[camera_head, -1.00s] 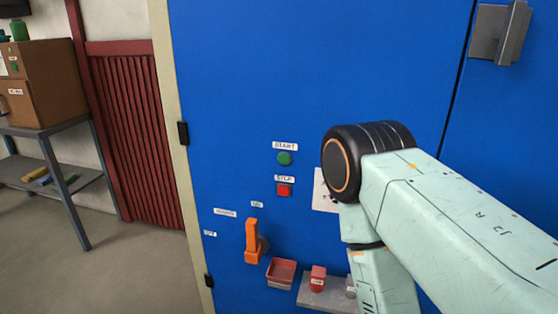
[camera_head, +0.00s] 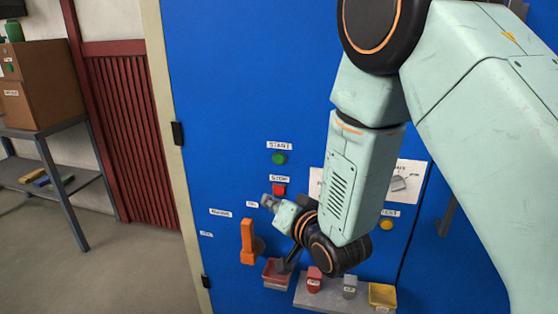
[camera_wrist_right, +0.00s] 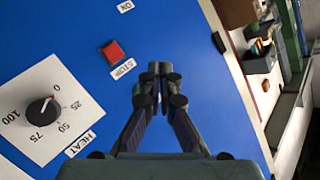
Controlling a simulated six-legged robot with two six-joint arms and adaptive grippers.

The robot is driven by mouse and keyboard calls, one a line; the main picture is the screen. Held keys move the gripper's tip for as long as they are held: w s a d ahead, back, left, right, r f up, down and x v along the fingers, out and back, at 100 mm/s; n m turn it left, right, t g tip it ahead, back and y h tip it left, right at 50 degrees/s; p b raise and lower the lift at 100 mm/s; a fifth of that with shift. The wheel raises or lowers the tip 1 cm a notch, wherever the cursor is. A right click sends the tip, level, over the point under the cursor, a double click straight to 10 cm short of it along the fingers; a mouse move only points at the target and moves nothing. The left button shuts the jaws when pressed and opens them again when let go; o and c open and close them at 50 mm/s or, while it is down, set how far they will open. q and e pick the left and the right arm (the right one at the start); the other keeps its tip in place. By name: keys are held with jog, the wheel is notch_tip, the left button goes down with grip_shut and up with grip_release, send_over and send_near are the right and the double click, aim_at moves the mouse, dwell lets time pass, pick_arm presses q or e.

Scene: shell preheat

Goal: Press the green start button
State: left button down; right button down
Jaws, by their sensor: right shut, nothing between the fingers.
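The green start button (camera_head: 278,158) sits on the blue panel (camera_head: 230,90) under a START label, in full view in the head view. I cannot make it out in the right wrist view. My right gripper (camera_head: 267,202) is low in front of the panel, below the green button and close to the red stop button (camera_head: 279,190). In the right wrist view the gripper (camera_wrist_right: 157,70) is shut and empty, with the red stop button (camera_wrist_right: 113,52) beside its tips. I cannot tell whether the tips touch the panel. My left gripper is not in view.
An orange lever (camera_head: 248,242), a red bin (camera_head: 277,280) and a shelf (camera_head: 325,302) with small blocks and a yellow bin (camera_head: 382,295) lie below. A yellow button (camera_head: 387,225) is to the right. A heat dial (camera_wrist_right: 40,108) shows in the right wrist view.

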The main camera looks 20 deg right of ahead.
jog(key=r, duration=0.1)
jog(key=w+r+t, duration=0.1)
jog(key=r, duration=0.1)
jog(key=shift+w+a+r+y, duration=0.1)
jog(key=shift+a+r+y, duration=0.1)
jog(key=shift+r+y, duration=0.1)
jog(key=shift+a, duration=0.15)
